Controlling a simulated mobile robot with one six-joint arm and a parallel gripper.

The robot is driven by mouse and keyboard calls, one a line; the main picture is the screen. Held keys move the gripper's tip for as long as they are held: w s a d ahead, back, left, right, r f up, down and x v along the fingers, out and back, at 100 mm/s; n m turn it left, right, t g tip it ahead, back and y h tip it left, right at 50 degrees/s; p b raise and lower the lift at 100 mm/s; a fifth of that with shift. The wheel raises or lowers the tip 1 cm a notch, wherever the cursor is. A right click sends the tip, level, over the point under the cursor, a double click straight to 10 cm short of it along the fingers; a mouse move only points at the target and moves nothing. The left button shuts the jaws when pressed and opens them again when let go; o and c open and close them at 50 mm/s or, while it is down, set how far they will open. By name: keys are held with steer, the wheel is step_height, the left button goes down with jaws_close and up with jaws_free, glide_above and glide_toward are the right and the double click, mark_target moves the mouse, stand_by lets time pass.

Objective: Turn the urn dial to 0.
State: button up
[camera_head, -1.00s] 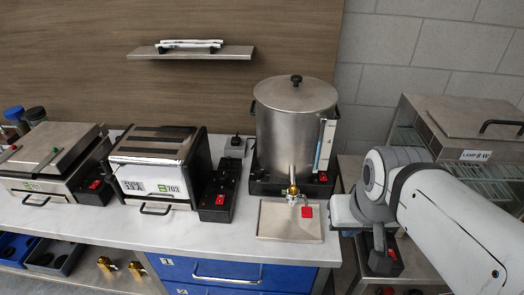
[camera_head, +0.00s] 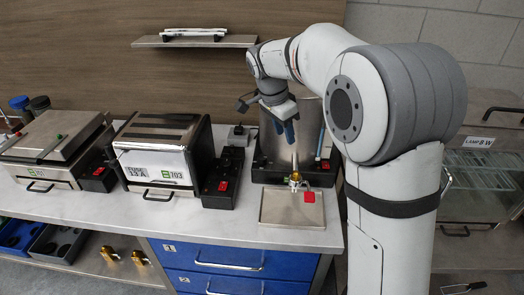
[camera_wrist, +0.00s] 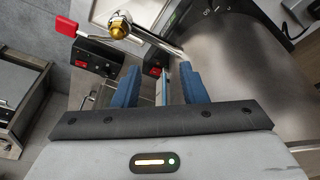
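The steel urn (camera_head: 308,125) stands on the counter on a black base (camera_head: 262,173), its lid and much of its body hidden behind my arm. Its brass tap (camera_head: 295,178) sticks out at the front; a red tab (camera_head: 309,197) shows beside it. My gripper (camera_head: 285,128), with blue fingers, is in front of the urn above the tap. Its fingers (camera_wrist: 160,76) are apart with nothing gripped.
A steel drip tray (camera_head: 275,215) lies below the tap. A toaster-like appliance (camera_head: 160,150) and its black control box (camera_head: 222,180) stand to the left, beside a flat grill (camera_head: 50,145). A wall shelf (camera_head: 195,41) is above. Blue drawers (camera_head: 230,254) are under the counter.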

mark_target(261, 157)
steer(key=w+a+f+m+h, duration=0.2)
steer(key=w+a+f+m, duration=0.3)
steer(key=w+a+f, duration=0.4)
steer(key=f, duration=0.2)
steer(key=d+f, duration=0.1)
steer(key=f, duration=0.1)
steer(key=s+d+f, duration=0.1)
steer(key=f, duration=0.1)
steer(key=shift+s+f+p, duration=0.1)
steer(key=shift+p, duration=0.3)
steer(key=c, duration=0.6)
steer(key=shift+d, duration=0.4)
steer(key=shift+c, duration=0.5)
steer(key=shift+a, duration=0.3)
steer(key=shift+a+n+b, duration=0.2)
steer(key=shift+n+b, duration=0.1)
steer(key=shift+b, duration=0.25)
